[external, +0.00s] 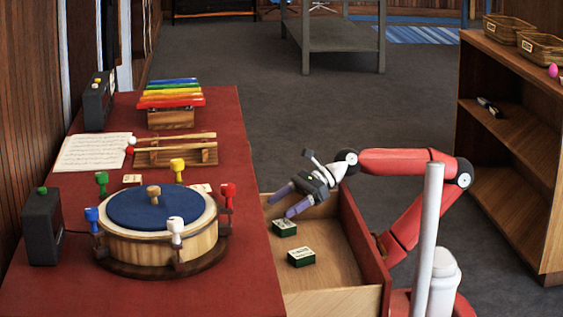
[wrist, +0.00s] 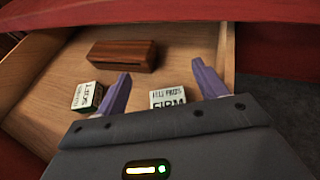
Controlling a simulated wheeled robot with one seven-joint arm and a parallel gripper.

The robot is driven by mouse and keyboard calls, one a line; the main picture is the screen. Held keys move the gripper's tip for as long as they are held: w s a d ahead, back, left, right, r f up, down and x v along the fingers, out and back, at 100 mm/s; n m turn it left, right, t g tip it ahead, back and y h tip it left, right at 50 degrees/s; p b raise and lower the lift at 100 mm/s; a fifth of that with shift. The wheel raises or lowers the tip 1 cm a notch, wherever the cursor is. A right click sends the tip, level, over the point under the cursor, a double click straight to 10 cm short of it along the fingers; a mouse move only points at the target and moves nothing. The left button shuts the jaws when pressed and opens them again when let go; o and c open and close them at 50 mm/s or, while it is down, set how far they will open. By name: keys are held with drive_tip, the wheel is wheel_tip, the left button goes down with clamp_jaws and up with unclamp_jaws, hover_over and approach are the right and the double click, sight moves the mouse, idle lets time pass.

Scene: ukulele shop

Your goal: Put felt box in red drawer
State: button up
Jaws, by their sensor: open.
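The red drawer (external: 368,245) stands pulled out from the table, its wooden inside bare in places; the wrist view also shows its floor (wrist: 190,48). Two small green and white boxes lie in it, (external: 284,228) and (external: 301,257) in the external view. In the wrist view the left box (wrist: 88,96) reads "SOFT" on its tilted label; the right box (wrist: 167,98) reads "FELT PADS FIRM" and is partly hidden by my gripper. My gripper (external: 279,205) is open and empty above the drawer, its purple fingers (wrist: 161,72) pointing down and inward.
A dark wooden block (wrist: 123,54) lies deeper in the drawer. The red table (external: 225,275) beside it holds a drum (external: 150,240), a xylophone (external: 172,95) and a wooden rack (external: 175,155). A shelf (external: 520,180) stands at the right.

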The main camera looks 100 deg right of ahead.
drive_tip(key=p+v, duration=0.2)
drive_tip(key=v, duration=1)
drive_tip(key=shift+r, duration=0.3)
drive_tip(key=shift+w+p, duration=0.1)
drive_tip(key=shift+p, duration=0.2)
